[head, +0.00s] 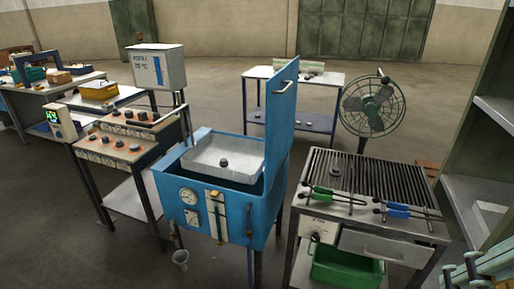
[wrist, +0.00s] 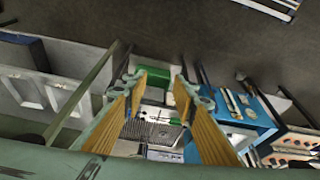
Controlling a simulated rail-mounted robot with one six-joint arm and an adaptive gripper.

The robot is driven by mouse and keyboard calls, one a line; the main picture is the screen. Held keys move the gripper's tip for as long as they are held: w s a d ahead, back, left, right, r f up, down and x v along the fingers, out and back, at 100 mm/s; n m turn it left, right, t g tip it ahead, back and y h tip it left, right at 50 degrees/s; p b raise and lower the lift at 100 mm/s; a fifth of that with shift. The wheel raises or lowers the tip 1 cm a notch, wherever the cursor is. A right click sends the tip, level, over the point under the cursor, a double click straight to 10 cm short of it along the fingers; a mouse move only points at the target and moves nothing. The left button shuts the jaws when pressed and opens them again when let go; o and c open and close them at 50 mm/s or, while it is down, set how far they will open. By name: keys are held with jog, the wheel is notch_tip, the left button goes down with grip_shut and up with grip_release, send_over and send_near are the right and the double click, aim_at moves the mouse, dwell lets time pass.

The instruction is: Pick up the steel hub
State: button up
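A small dark grey round piece with a flange, which looks like the steel hub (head: 335,172), lies on the slatted top of the grill-like table (head: 378,172), toward its left side. It is small and I cannot make out its details. My gripper (wrist: 155,88) is open, with its two ochre-padded fingers wide apart and nothing between them. In the wrist view the slatted table (wrist: 138,129) shows well beyond the fingertips. The hub cannot be told for certain there. Part of my gripper also shows at the head view's lower right corner, apart from the table.
Green-handled tongs (head: 330,194) and blue-handled tongs (head: 398,211) lie on the table's front part. A green bin (head: 345,268) sits below. A blue tank (head: 230,205) with a raised lid (head: 281,115) stands left, a fan (head: 373,104) behind, shelving (head: 480,195) right.

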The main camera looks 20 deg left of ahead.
jog(key=shift+o, duration=0.5)
jog(key=o, duration=0.6)
jog(key=shift+c, duration=0.2)
jog(key=shift+w+r, duration=0.1)
